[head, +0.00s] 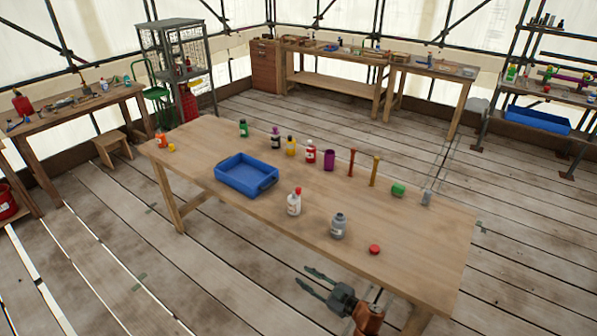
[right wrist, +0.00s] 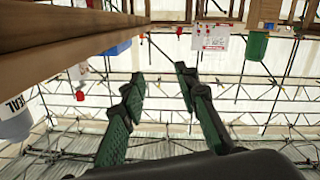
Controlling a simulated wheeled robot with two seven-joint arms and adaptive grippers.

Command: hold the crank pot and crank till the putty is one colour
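No pot with a clear crank stands out on the wooden table (head: 290,215). A grey round jar (head: 338,227) stands upright near its front edge, and a red cap (head: 375,249) lies to its right. A white bottle with a red top (head: 294,203) stands to the jar's left. I cannot tell any putty or its colour. My right gripper (head: 305,275) is open and empty, in front of and apart from the table's front edge; in the right wrist view its two green-padded fingers (right wrist: 158,84) are spread with nothing between them. My left gripper is not in view.
A blue tray (head: 215,173) sits left of centre on the table. The right front of the tabletop is clear. Workbenches and shelves line the walls.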

